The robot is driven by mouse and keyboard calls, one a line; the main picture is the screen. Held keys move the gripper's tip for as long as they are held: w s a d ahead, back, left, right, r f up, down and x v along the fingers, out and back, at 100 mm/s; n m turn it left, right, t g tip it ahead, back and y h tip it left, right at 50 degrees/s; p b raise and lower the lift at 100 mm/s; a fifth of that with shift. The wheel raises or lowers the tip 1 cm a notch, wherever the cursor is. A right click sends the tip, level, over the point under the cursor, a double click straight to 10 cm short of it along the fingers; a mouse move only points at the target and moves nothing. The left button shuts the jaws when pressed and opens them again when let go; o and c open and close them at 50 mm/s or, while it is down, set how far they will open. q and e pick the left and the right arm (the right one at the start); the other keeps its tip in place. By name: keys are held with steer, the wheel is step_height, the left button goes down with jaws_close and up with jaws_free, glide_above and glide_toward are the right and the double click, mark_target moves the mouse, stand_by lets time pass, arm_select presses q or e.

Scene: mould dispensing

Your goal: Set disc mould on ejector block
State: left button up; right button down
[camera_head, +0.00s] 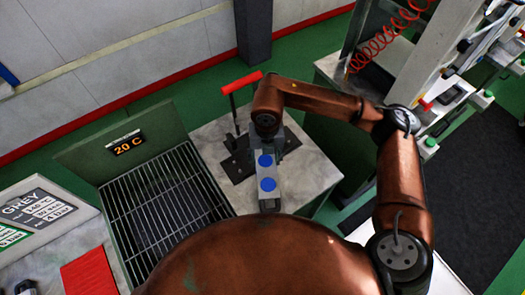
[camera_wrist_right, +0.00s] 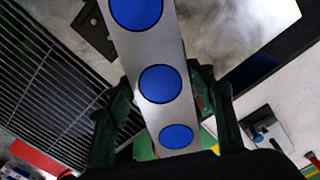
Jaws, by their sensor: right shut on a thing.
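The disc mould (camera_head: 266,173) is a grey metal bar with blue discs in it. Two discs show in the head view and three in the right wrist view (camera_wrist_right: 150,55). My right gripper (camera_wrist_right: 163,95) is shut on the mould, one dark green finger on each side. The ejector block (camera_head: 237,168) is a dark plate on a stone-topped stand, with a red-handled lever (camera_head: 241,83) standing up from it. The mould covers part of this plate in the head view, and I cannot tell whether they touch. The left gripper is not in view.
A grated bin (camera_head: 163,205) with a "20 C" display (camera_head: 126,143) stands left of the stand. A red mat (camera_head: 90,275) lies at lower left. The stone top (camera_head: 312,170) is clear to the right. A machine with a red coiled hose (camera_head: 385,35) stands at upper right.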

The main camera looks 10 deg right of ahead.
steer(key=m, duration=0.1)
steer(key=a+m, duration=0.1)
steer(key=m, duration=0.3)
steer(key=shift+a+r, duration=0.2)
steer(key=shift+a, duration=0.2)
steer(key=w+f+m, duration=0.1)
steer(key=w+m, duration=0.1)
steer(key=w+f+m, duration=0.1)
steer(key=w+m, duration=0.2)
steer(key=w+d+f+m, duration=0.1)
steer(key=w+m, duration=0.1)
steer(key=shift+w+f, duration=0.1)
steer(key=shift+w, duration=0.05)
steer(key=shift+w+d+f, duration=0.35)
steer(key=shift+w+f, duration=0.55)
steer(key=shift+f, duration=0.15)
steer(key=shift+w+d+f, duration=0.4)
steer(key=shift+w+f, duration=0.45)
steer(key=shift+f, duration=0.15)
steer(key=shift+w+d+f, duration=0.35)
steer(key=shift+w+f, duration=0.55)
steer(key=shift+f, duration=0.15)
steer(key=shift+w+f+p, duration=0.15)
steer(key=shift+f+p, duration=0.35)
steer(key=shift+f, duration=1.2)
steer(key=shift+f, duration=0.35)
steer(key=c, duration=0.9)
jaws_free()
steer(key=shift+d, duration=0.1)
